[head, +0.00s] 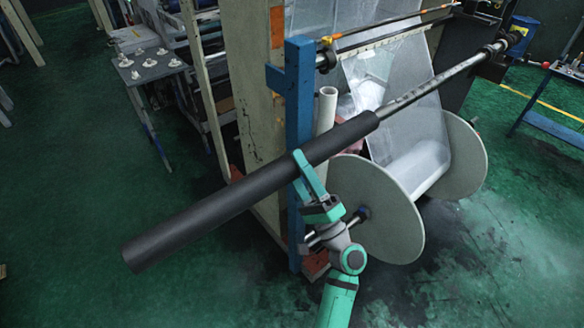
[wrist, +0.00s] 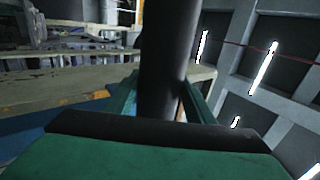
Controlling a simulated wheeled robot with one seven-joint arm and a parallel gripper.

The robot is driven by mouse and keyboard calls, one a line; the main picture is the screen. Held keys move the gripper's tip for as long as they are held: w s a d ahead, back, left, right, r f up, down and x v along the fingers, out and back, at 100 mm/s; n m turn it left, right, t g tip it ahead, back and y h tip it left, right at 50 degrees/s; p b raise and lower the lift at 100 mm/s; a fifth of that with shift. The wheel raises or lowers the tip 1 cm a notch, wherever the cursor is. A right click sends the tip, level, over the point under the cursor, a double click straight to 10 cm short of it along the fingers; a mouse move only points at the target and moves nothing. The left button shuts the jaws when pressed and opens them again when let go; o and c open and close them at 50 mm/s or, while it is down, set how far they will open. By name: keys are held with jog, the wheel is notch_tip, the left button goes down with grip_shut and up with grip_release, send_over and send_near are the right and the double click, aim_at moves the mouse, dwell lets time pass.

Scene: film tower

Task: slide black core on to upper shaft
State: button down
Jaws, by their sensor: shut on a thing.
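The black core (head: 220,205) is a long dark tube, slanting from the lower left up to the right. Its upper right end is around the near end of the upper shaft (head: 430,87), a metal rod that runs on to a black holder at the far right. Most of the core sticks out to the left, past the blue post. My gripper (head: 308,172) is shut on the core near its middle, just right of the blue post. In the wrist view the core (wrist: 167,60) rises between the green fingers (wrist: 158,100). How deep the shaft sits inside the core is hidden.
The blue post (head: 298,110) and a beige frame (head: 255,90) stand close to the core. A white tube (head: 326,108) stands behind it. A large reel with round discs (head: 378,210) and clear film (head: 385,90) is below the shaft.

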aim_at(319, 153)
jog(key=shift+w+d, duration=0.7)
jog(key=shift+d, duration=0.25)
jog(key=shift+w+d, duration=0.7)
jog(key=shift+d, duration=0.3)
jog(key=shift+w+d, duration=0.7)
jog(key=shift+d, duration=0.25)
jog(key=shift+w+d, duration=0.15)
jog(key=shift+d, duration=0.05)
jog(key=shift+w+d, duration=1.8)
jog(key=shift+d, duration=0.6)
jog(key=shift+w+d, duration=1.8)
jog(key=shift+d, duration=0.55)
jog(key=shift+w+d, duration=1.8)
jog(key=shift+d, duration=0.6)
